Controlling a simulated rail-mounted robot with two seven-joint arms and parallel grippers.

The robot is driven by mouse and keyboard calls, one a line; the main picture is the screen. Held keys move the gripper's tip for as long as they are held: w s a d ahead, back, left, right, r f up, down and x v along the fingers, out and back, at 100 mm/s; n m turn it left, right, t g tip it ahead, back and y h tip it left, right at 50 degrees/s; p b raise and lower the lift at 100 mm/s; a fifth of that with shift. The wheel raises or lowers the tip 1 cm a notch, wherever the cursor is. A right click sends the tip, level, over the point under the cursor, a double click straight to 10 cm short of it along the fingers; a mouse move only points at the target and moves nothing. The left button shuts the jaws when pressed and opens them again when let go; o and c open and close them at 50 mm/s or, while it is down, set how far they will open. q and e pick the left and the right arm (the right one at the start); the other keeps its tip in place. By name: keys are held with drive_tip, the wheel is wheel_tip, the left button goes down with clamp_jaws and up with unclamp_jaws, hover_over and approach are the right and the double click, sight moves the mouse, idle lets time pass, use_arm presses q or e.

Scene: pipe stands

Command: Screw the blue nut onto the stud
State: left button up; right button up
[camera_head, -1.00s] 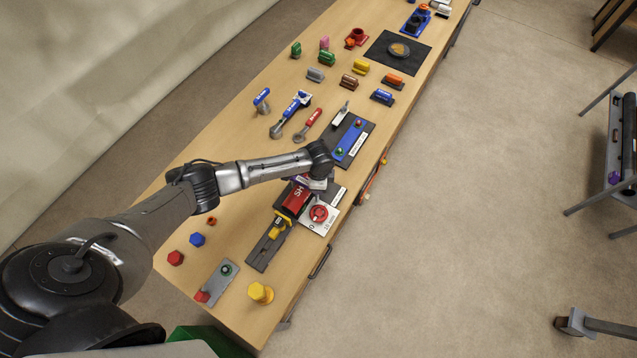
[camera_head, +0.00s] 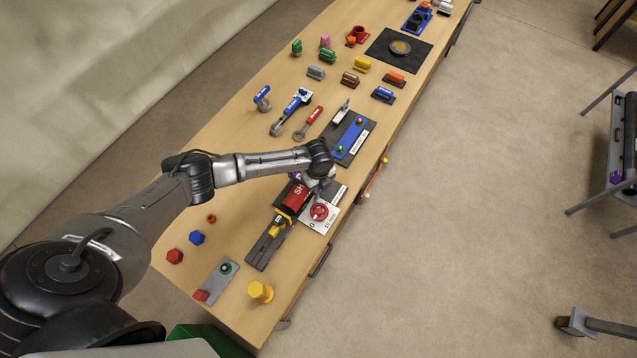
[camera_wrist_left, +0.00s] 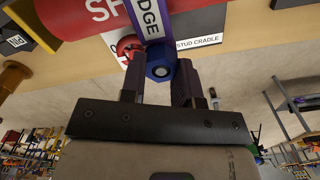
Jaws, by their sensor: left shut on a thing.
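My left gripper (camera_head: 324,183) reaches down over the right edge of the bench, at the far end of the red cylinder. In the left wrist view its two dark fingers (camera_wrist_left: 160,80) are shut on a blue hexagonal nut (camera_wrist_left: 160,63). A purple strip lettered "DGE" (camera_wrist_left: 149,20) lies directly behind the nut. A label reading "STUD CRADLE" (camera_wrist_left: 198,40) is beside it. My right gripper is not in view.
The red cylinder (camera_head: 296,196), a red ring (camera_head: 319,211) and a yellow clamp (camera_head: 280,226) crowd the area. Open floor lies to the right.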

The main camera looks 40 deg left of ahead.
use_arm(q)
drive_tip(key=o, duration=1)
drive_tip(key=shift+a, duration=0.25)
drive_tip(key=shift+c, duration=0.2)
clamp_jaws()
drive_tip(key=m+b, duration=0.1)
drive_tip(key=m, duration=0.3)
drive_tip(key=shift+w+f+m, duration=0.1)
drive_tip(key=shift+m, duration=0.2)
drive_tip(key=m+b, duration=0.2)
drive_tip(key=m, duration=0.3)
drive_tip(key=shift+c, duration=0.5)
unclamp_jaws()
drive_tip(key=shift+m, duration=0.3)
